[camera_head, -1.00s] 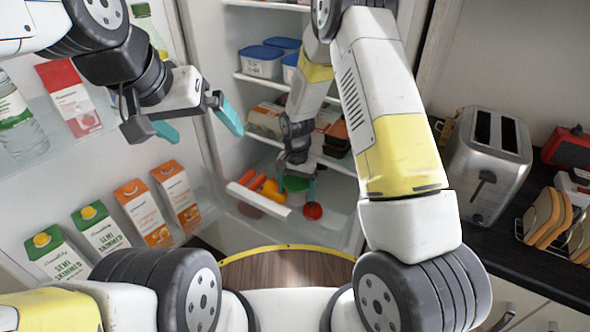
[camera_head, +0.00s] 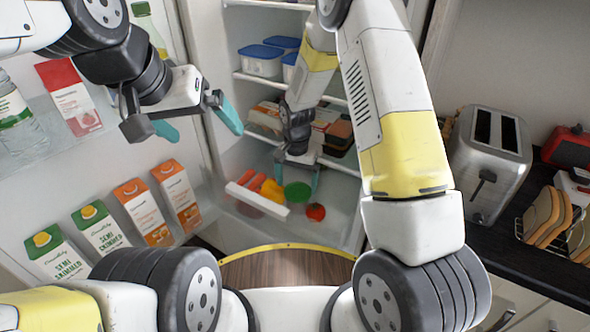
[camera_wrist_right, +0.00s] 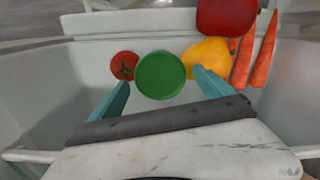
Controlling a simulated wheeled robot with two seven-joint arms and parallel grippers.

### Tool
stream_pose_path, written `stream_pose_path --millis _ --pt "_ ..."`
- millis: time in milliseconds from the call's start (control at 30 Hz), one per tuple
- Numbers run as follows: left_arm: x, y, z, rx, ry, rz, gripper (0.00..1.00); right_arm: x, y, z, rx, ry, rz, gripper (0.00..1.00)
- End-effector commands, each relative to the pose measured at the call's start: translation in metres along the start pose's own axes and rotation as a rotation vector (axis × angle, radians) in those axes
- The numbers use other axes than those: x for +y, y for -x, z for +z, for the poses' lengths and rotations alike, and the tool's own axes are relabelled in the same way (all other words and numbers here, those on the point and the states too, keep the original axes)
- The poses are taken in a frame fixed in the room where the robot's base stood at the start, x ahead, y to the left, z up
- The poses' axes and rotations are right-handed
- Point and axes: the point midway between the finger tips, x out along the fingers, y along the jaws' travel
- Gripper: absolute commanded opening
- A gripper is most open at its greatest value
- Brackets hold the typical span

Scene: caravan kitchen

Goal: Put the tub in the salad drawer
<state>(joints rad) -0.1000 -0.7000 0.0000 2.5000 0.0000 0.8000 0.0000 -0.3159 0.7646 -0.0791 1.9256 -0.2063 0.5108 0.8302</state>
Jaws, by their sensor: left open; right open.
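The tub, with a round green lid (camera_head: 297,192), stands in the salad drawer (camera_head: 272,208) at the bottom of the fridge. In the right wrist view the green lid (camera_wrist_right: 161,75) faces me, between a tomato and a yellow pepper. My right gripper (camera_head: 297,180) is open just above the tub; its teal fingers show on either side of the lid in the wrist view, apart from it. The tub's sides are mostly hidden. My left gripper (camera_head: 205,128) is open and empty by the fridge door.
The drawer also holds a tomato (camera_head: 316,212), a yellow pepper (camera_wrist_right: 208,58), a red pepper (camera_wrist_right: 226,15) and carrots (camera_wrist_right: 265,50). Blue-lidded tubs (camera_head: 262,62) and food packs sit on shelves above. Cartons (camera_head: 143,208) line the open door at left. A toaster (camera_head: 487,160) stands on the right counter.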

Motion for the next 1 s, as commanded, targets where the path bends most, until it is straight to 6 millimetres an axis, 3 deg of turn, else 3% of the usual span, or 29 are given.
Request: stream_pose_path --millis 200,400,600,1000 --pt "0.000 0.000 0.000 0.000 0.000 0.000 1.00 -0.001 0.054 -0.002 0.007 0.000 -0.005 0.91" --pt "0.000 0.000 0.000 0.000 0.000 0.000 1.00 -0.001 0.085 -0.002 0.006 -0.001 -0.005 0.91" --pt "0.000 0.000 0.000 0.000 0.000 0.000 1.00 -0.001 0.096 -0.001 0.005 -0.001 -0.004 0.91" --pt "0.000 0.000 0.000 0.000 0.000 0.000 1.00 -0.001 0.096 -0.002 0.006 -0.001 -0.005 0.91"
